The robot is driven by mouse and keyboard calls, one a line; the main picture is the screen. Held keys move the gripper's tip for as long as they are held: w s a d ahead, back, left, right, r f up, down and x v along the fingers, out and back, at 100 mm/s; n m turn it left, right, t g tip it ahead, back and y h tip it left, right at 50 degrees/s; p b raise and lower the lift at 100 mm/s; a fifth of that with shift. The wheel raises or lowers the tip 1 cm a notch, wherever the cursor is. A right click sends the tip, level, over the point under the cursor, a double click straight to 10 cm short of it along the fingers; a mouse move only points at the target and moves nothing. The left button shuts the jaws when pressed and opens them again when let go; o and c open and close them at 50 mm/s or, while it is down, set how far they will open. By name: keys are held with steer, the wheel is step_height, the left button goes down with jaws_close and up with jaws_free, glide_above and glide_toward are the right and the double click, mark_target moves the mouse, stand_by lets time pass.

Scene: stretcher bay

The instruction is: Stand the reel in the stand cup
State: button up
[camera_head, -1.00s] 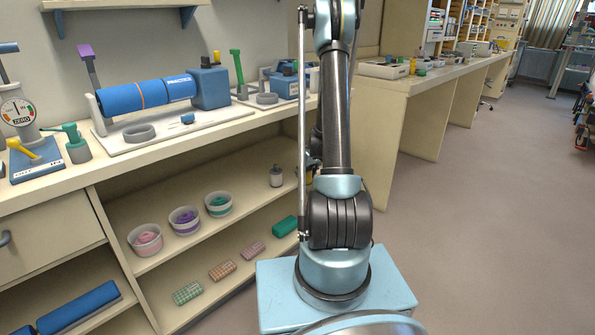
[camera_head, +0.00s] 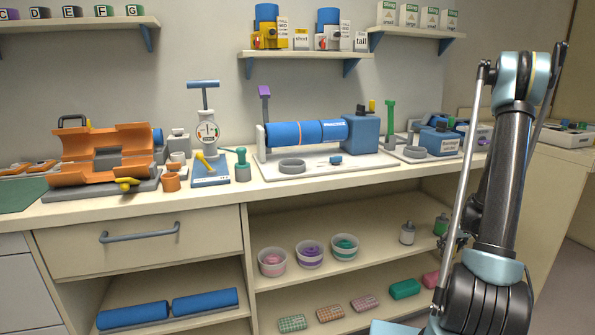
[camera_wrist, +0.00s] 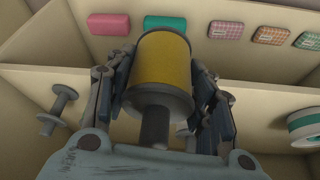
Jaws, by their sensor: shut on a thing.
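In the wrist view, a reel with a yellow winding and grey flanges (camera_wrist: 163,62) sits between the two fingers of my gripper (camera_wrist: 160,82). My gripper is shut on it, one finger on each side. A grey stem of the reel points toward the wrist camera. In the head view, my gripper and the held reel are mostly hidden at my arm, by the shelf's right end. I cannot tell for sure which thing is the stand cup. A low grey ring (camera_head: 291,166) lies on the white board on the bench, and another grey ring (camera_head: 415,152) lies further right.
The lower shelf holds several bowls, one with teal contents (camera_head: 345,246), and grey-flanged reels (camera_head: 407,233). Packs, including a green one (camera_head: 405,288), lie below. A blue cylinder rig (camera_head: 300,133), a dial gauge (camera_head: 208,131) and an orange open shell (camera_head: 105,158) stand on the bench.

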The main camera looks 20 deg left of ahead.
steer(key=shift+a, duration=0.1)
stand_by(0.6)
steer(key=w+a+m+h, duration=0.1)
steer(key=a+m, duration=0.4)
steer(key=a, duration=0.2)
steer(key=shift+w+a+r+h, duration=0.15)
steer(key=shift+a+r+h, duration=0.15)
steer(key=shift+r+h, duration=0.1)
steer(key=shift+a, duration=0.1)
